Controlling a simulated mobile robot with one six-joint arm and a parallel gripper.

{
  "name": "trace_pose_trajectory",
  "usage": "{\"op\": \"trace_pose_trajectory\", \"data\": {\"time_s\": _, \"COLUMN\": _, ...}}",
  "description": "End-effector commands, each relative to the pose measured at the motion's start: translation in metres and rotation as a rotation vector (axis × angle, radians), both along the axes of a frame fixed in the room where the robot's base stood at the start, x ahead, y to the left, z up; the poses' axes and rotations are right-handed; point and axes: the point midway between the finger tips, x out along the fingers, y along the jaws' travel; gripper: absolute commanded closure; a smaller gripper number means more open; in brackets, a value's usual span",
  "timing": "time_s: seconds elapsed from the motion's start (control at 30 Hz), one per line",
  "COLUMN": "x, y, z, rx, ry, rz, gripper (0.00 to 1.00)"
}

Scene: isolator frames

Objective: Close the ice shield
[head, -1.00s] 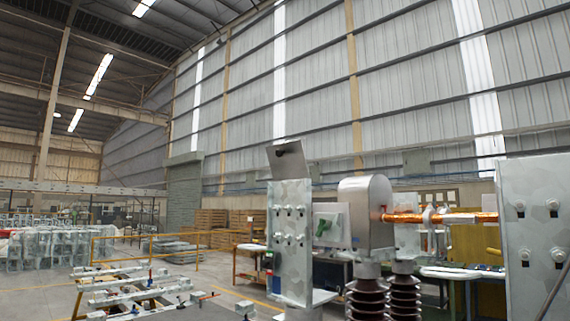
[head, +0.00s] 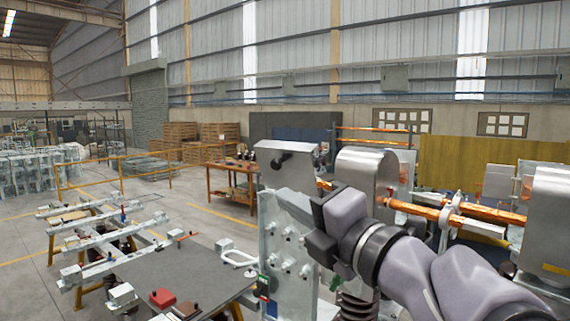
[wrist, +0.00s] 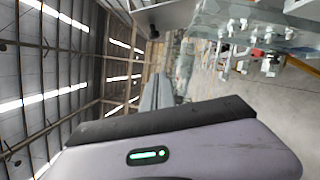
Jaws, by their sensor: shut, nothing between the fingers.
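A rounded silver hood (head: 366,166), which appears to be the ice shield, stands in the head view over the orange copper conductor (head: 425,212). My arm hides its lower part, so I cannot tell how far it is open. A tilted silver plate (head: 287,158) tops the upright bolted galvanised plate (head: 285,240) to its left. My dark gripper (head: 318,226) is in front of the bolted plate's right edge, just left of the hood in the picture. It is shut with nothing held. I cannot tell whether it touches anything.
A second silver hood (head: 548,215) stands at the far right. A ribbed brown insulator (head: 357,302) is partly hidden below my arm. The floor beyond is partly free.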

Motion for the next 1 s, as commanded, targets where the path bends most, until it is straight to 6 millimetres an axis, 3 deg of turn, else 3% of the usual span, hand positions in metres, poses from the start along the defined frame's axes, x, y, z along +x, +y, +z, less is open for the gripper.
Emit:
{"op": "trace_pose_trajectory", "data": {"time_s": 0.4, "x": 0.073, "y": 0.052, "z": 0.008, "rx": 0.006, "ry": 0.006, "rz": 0.001, "gripper": 1.0}}
{"op": "trace_pose_trajectory", "data": {"time_s": 0.67, "x": 0.096, "y": 0.027, "z": 0.022, "rx": 0.005, "ry": 0.004, "rz": -0.005, "gripper": 1.0}}
{"op": "trace_pose_trajectory", "data": {"time_s": 1.0, "x": 0.099, "y": 0.025, "z": 0.022, "rx": 0.007, "ry": 0.004, "rz": -0.002, "gripper": 1.0}}
